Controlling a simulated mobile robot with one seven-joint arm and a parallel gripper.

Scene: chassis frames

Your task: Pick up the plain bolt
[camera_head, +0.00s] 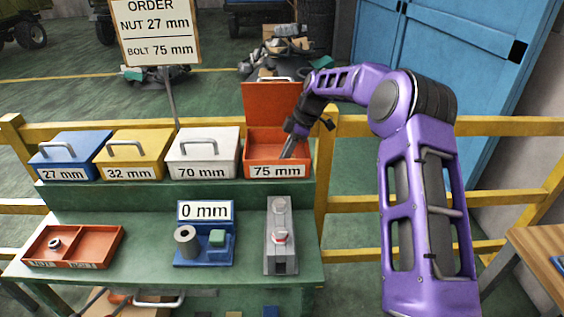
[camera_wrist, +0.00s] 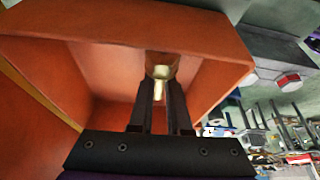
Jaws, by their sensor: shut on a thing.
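My gripper (camera_head: 289,150) reaches down into the open orange 75 mm box (camera_head: 262,171) at the right end of the box row. In the wrist view, my gripper (camera_wrist: 160,100) is shut on a brass-coloured bolt (camera_wrist: 160,66), held at the fingertips inside the orange box (camera_wrist: 75,60). The bolt's wide end points away from the wrist and its thin end lies between the fingers. I cannot tell whether the bolt touches the box. In the head view the bolt is hidden.
Closed blue (camera_head: 70,151), yellow (camera_head: 130,152) and white (camera_head: 203,150) boxes stand to the left. The raised orange lid (camera_head: 270,103) is behind. On the bench are a red tray (camera_head: 100,247) with a nut, a 0 mm gauge (camera_head: 205,212) and a grey fixture with a red button (camera_head: 281,238).

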